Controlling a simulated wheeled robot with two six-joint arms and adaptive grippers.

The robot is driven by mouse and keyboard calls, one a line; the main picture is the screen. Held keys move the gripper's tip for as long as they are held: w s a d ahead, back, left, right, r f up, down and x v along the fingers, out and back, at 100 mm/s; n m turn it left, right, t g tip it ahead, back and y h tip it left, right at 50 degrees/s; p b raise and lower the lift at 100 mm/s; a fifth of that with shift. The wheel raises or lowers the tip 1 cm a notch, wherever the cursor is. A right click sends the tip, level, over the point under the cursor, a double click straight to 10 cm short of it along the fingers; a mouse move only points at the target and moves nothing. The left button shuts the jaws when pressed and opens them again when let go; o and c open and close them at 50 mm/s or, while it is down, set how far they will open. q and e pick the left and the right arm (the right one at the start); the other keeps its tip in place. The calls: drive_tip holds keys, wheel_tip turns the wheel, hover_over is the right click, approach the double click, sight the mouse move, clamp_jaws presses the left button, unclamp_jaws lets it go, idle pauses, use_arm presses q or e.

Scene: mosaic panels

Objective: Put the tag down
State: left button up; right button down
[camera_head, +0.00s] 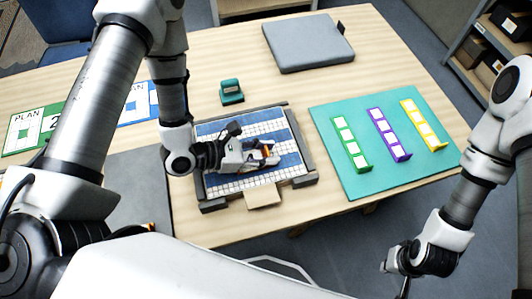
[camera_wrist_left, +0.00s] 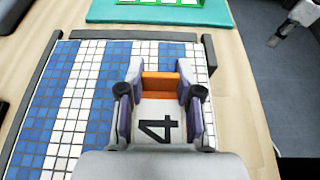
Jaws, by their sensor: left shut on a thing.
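The tag (camera_wrist_left: 158,120) is white with a black 4 and an orange band. My left gripper (camera_wrist_left: 160,88) is shut on it, with a finger at each side. The tag is over the blue and white tiled mosaic panel (camera_head: 211,184), near its right part; I cannot tell whether it touches the tiles. In the head view my left gripper (camera_head: 268,153) covers most of the tag, and only a bit of orange shows. My right gripper (camera_head: 403,284) hangs low at the lower right, off the table, too small and dark to read.
A dark frame (camera_head: 303,143) borders the panel, with a light wooden block (camera_head: 263,195) at its front edge. A teal block (camera_head: 231,92) stands behind it. A teal mat (camera_head: 355,110) with green, purple and yellow racks lies to the right. A grey pad (camera_head: 307,42) lies at the back.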

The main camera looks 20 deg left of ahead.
use_arm(q)
drive_tip(key=shift+w+f, duration=0.1)
drive_tip(key=shift+f, duration=0.35)
drive_tip(key=shift+f, duration=0.2)
drive_tip(key=o, duration=0.8)
drive_tip(key=shift+c, duration=0.2)
